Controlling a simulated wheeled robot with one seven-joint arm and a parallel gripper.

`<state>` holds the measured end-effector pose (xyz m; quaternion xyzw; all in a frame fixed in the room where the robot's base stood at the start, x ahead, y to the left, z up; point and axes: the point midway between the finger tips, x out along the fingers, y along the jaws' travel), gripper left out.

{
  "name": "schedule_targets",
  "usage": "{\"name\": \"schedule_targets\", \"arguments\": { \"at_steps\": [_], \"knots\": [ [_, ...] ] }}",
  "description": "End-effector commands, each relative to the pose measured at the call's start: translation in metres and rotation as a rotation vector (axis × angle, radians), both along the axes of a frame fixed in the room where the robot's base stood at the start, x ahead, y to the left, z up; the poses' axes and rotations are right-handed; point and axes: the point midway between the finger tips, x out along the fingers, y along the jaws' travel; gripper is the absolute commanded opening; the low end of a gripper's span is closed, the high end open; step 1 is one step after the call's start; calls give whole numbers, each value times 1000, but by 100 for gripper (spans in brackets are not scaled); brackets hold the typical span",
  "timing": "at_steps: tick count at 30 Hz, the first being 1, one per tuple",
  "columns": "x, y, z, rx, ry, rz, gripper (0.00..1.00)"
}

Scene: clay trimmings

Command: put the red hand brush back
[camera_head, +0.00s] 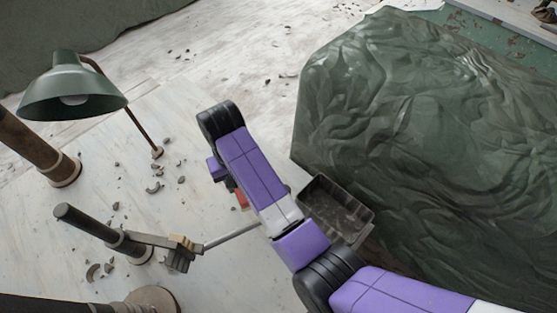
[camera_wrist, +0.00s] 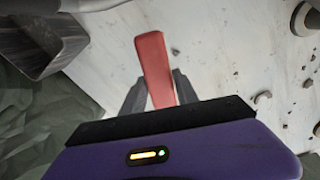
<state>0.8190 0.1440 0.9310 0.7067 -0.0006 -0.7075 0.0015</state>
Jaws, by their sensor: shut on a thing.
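The red hand brush (camera_wrist: 154,66) is between the fingers of my gripper (camera_wrist: 160,92) in the wrist view, and the gripper is shut on it. Only a plain red length of it shows beyond the fingers; bristles are not visible. In the head view a small bit of red (camera_head: 240,198) shows beside my purple arm, which hides most of the gripper. Whether the brush touches the pale surface below cannot be told.
A dark open metal bin (camera_head: 358,188) stands right of my arm, beside a green draped mass (camera_head: 430,100). A green lamp (camera_head: 72,92) and a clamp stand (camera_head: 130,246) are at left. Clay trimmings (camera_head: 153,188) lie scattered on the pale surface.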

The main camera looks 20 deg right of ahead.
Motion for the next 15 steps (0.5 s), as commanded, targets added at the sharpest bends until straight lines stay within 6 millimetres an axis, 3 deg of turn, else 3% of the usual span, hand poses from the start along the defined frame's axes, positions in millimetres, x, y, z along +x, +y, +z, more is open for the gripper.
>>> {"name": "schedule_targets", "arguments": {
  "at_steps": [15],
  "knots": [
    [48, -116, 1, 1, 0, -6, 4]
  ]
}}
